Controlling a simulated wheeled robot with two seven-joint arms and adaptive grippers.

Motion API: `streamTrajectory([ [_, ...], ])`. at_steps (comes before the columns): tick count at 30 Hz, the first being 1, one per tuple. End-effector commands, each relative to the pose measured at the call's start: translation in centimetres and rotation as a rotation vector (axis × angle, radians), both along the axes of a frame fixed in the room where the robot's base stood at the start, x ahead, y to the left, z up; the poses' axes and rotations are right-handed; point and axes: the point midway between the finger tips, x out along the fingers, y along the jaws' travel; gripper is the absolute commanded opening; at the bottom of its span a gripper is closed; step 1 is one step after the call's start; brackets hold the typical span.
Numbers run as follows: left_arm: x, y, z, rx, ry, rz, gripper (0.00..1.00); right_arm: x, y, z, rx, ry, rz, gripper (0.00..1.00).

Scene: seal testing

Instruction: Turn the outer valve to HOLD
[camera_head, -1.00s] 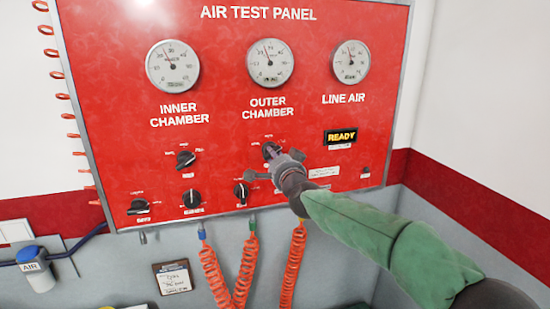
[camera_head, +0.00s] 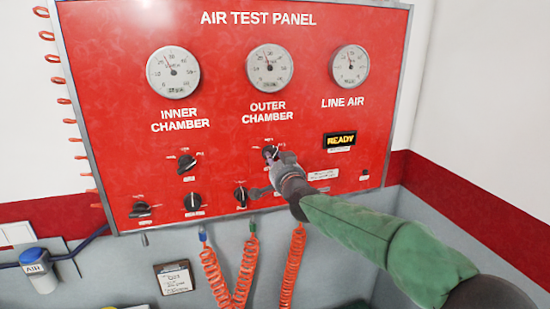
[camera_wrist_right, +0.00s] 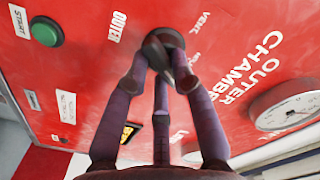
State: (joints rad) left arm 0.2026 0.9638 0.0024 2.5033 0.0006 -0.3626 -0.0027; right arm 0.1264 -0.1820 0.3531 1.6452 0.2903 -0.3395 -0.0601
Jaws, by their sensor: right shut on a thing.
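The outer valve is a dark knob (camera_head: 269,152) on the red air test panel, below the OUTER CHAMBER gauge (camera_head: 270,69). My right gripper (camera_head: 272,158) reaches it from the lower right and is shut on it, partly hiding it in the head view. In the right wrist view the fingers (camera_wrist_right: 161,70) close around the dark knob (camera_wrist_right: 163,38). A VENT label (camera_wrist_right: 203,20) and an OUTER label (camera_wrist_right: 117,26) show beside it. The HOLD mark cannot be read, so I cannot tell which setting the knob points to. My left gripper is not in view.
Another black knob (camera_head: 187,162) sits left of the outer valve, with several more along the panel's lower row. A green START button (camera_wrist_right: 46,31) shows in the wrist view. Orange coiled hoses (camera_head: 292,265) hang below.

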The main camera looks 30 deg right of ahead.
Motion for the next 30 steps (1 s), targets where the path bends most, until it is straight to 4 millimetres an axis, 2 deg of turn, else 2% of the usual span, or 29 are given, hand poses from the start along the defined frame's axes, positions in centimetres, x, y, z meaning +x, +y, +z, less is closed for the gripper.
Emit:
streamTrajectory([
  [15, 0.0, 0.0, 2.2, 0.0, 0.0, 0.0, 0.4, 0.0, -0.1, 0.3, -0.408, 0.099, 0.001, 0.0],
  [30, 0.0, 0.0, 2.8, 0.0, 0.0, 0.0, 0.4, 0.0, -0.1, 0.2, -0.547, 0.133, 0.001, 0.0],
])
